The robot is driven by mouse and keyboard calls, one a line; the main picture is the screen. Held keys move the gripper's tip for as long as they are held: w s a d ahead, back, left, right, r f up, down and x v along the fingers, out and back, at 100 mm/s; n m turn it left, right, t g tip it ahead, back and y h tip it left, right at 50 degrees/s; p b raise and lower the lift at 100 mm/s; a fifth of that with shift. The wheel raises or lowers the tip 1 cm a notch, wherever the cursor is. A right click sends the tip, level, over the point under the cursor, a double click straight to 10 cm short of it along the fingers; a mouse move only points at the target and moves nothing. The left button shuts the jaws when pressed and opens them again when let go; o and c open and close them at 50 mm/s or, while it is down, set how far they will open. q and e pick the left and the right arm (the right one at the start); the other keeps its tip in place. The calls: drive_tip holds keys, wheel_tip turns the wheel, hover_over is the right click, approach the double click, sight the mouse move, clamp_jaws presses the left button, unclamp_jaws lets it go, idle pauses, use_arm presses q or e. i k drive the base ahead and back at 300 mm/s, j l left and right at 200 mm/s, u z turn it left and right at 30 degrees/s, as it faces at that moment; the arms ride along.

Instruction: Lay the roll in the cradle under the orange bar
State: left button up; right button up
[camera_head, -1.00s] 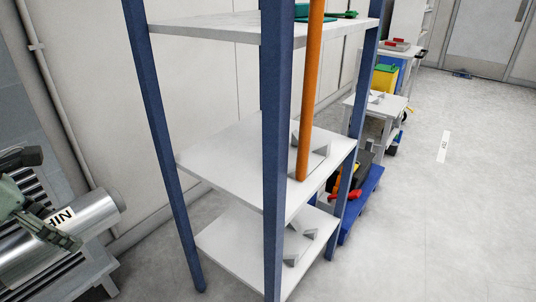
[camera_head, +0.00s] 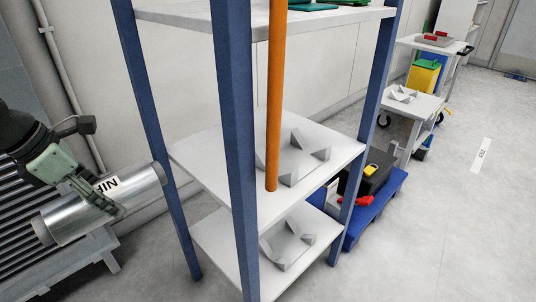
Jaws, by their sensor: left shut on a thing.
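The roll (camera_head: 145,184) is a silver cylinder with a white label, partly covered, ending in "HIN". My left gripper (camera_head: 105,199) is shut on it, and the roll lies tilted at the left, its right end close to the shelf's left blue post in the picture. The orange bar (camera_head: 274,100) stands upright at the front of the shelf unit, its lower end at the middle shelf. A grey cradle (camera_head: 289,179) with several angled blocks sits empty on the middle shelf, just behind and right of the bar's lower end. My right gripper is not in view.
The shelf unit's blue front post (camera_head: 234,130) stands between the roll and the cradle in the picture. A second cradle (camera_head: 283,264) is on the lower shelf (camera_head: 215,240), another on a cart (camera_head: 425,104).

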sight(293, 160)
drive_tip(key=i+l, duration=0.15)
drive_tip(key=l, duration=0.25)
drive_tip(key=i+l, duration=0.1)
drive_tip(key=l, duration=0.3)
drive_tip(key=i+l, duration=0.15)
drive_tip(key=l, duration=0.25)
drive_tip(key=i+l, duration=0.1)
drive_tip(key=i, duration=0.15)
drive_tip(key=i+l, duration=0.15)
drive_tip(key=i, duration=0.15)
